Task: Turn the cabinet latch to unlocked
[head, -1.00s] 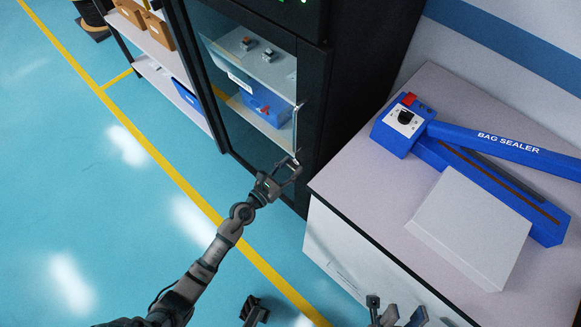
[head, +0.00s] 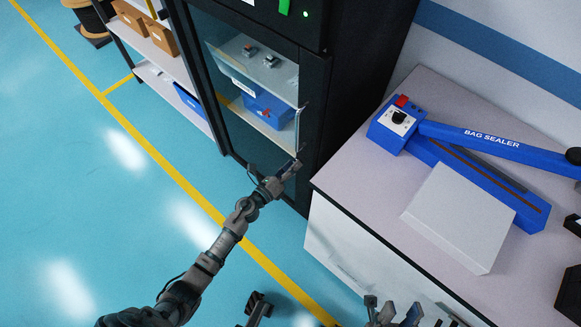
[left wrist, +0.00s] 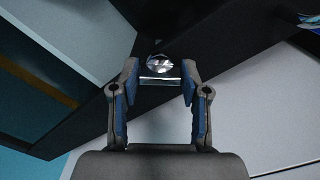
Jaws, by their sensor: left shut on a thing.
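The black cabinet (head: 312,110) has a glass door with a vertical handle at its right edge. The cabinet latch (left wrist: 160,64), a small shiny metal knob with a flat bar below it, shows in the left wrist view. My left gripper (left wrist: 160,82) is shut on the latch, one blue-padded finger on each side of the bar. In the head view my left gripper (head: 292,166) is at the door's right edge, below the handle, and hides most of the latch. My right gripper (head: 392,313) is partly cut off at the bottom edge, and its opening is unclear.
A table (head: 345,180) with a blue bag sealer (head: 480,175) and a pale grey box (head: 460,218) stands close to the right of the cabinet. A shelf (head: 165,80) with boxes is at the upper left. The floor left of my arm is clear.

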